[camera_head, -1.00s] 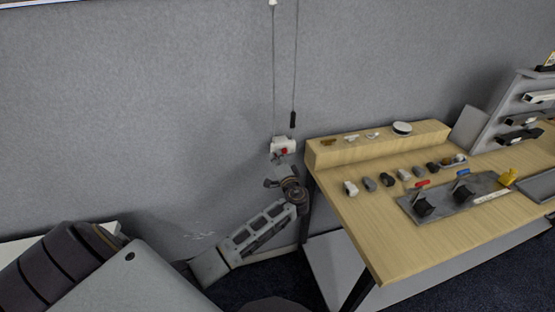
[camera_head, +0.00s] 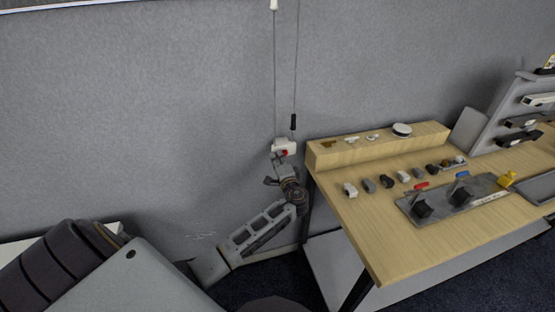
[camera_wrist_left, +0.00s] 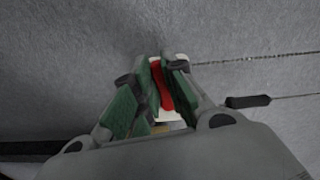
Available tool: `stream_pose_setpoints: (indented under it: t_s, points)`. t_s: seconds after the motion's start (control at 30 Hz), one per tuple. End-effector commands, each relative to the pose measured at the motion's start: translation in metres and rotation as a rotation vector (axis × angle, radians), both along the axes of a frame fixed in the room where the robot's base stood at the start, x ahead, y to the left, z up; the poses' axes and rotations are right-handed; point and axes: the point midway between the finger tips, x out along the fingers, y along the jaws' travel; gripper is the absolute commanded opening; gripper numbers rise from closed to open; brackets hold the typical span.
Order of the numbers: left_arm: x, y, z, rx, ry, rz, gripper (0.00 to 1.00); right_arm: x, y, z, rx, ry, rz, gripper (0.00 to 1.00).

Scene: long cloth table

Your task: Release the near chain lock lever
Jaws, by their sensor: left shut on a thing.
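A small white chain lock (camera_head: 280,146) with a red lever (camera_head: 285,153) hangs against the grey panel, left of the wooden table. My left gripper (camera_head: 281,157) comes up from below and meets the underside of the lock. In the left wrist view, the red lever (camera_wrist_left: 163,88) lies between the two green-padded fingers of the left gripper (camera_wrist_left: 163,75), which are shut on it. The white lock body (camera_wrist_left: 182,58) shows behind the fingers, partly hidden by them. My right gripper is in neither view.
A thin chain (camera_head: 275,80) rises from the lock, and a cord with a black end (camera_head: 293,122) hangs just right of it. The wooden table (camera_head: 365,225) stands close on the right, with several small knobs and a grey lever plate (camera_head: 472,208). The panel on the left is clear.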

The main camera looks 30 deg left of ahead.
Motion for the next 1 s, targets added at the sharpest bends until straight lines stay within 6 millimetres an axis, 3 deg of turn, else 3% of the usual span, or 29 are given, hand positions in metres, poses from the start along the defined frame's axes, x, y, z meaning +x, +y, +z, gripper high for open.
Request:
stream_pose_setpoints:
  t_s: [0.07,0.1,0.27,0.67,1.0]
  points:
    - [0.000,0.000,0.000,0.002,0.001,-0.001,0.00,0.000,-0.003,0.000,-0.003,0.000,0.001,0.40]
    - [0.000,0.000,0.000,0.002,0.001,-0.001,0.15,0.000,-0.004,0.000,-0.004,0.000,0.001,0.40]
    - [0.000,0.000,0.000,0.002,0.000,-0.001,0.34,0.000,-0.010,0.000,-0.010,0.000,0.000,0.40]
    - [-0.001,-0.002,0.000,0.000,0.000,-0.001,0.34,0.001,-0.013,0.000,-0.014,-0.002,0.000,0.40]
    - [-0.020,-0.024,-0.001,-0.002,0.000,-0.002,0.34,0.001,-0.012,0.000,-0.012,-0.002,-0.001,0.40]
